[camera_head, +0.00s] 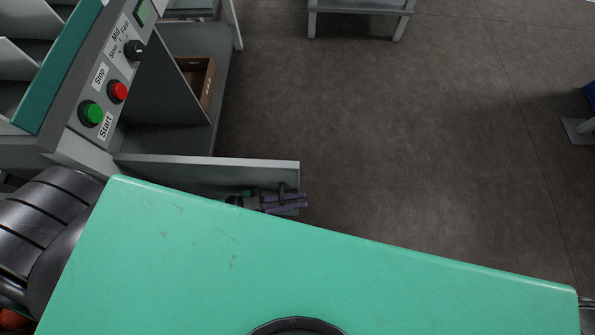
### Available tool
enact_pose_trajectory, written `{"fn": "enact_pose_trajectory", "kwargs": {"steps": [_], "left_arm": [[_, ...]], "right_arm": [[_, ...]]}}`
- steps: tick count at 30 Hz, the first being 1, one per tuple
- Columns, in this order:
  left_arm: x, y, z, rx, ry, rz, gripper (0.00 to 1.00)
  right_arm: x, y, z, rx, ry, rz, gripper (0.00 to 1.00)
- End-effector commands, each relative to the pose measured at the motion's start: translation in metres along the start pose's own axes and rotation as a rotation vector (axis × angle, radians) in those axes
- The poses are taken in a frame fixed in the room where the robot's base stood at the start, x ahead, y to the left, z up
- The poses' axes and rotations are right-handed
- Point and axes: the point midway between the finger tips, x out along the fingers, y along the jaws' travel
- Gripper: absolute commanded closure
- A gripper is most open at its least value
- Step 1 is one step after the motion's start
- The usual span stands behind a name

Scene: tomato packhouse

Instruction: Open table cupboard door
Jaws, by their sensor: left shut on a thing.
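The grey cupboard door (215,170) stands swung out from the table at the left, its free end reaching out over the floor. The cupboard (215,105) behind it is open to view, with a grey floor and a brown box inside. My left gripper (290,203) is at the free end of the door, shut on its dark handle (282,188). Most of my left arm and the lower part of the door are hidden. My right gripper is not in view.
A control panel (108,85) with a green button, a red button and a dial is above the cupboard. The brown box (199,78) sits inside. A grey table (360,6) stands at the top. The floor right of the door is clear.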

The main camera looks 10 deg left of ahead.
Motion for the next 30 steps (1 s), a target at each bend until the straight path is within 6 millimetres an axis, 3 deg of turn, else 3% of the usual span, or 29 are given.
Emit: {"fn": "enact_pose_trajectory", "kwargs": {"steps": [13, 14, 23, 26, 30], "left_arm": [[-0.001, 0.003, -0.001, 0.0, 0.003, 0.008, 1.0], [-0.001, 0.003, -0.001, 0.0, 0.002, 0.008, 0.74], [-0.002, 0.003, 0.0, 0.0, 0.001, 0.007, 0.73], [-0.011, 0.003, 0.001, -0.001, -0.003, 0.008, 0.73], [-0.041, 0.003, 0.001, -0.001, -0.005, 0.008, 0.73]], "right_arm": [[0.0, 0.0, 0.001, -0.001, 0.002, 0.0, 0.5], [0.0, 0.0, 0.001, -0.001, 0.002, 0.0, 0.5], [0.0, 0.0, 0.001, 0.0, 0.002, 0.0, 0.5], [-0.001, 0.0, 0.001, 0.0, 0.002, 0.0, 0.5], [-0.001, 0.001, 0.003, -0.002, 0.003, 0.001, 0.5]]}}
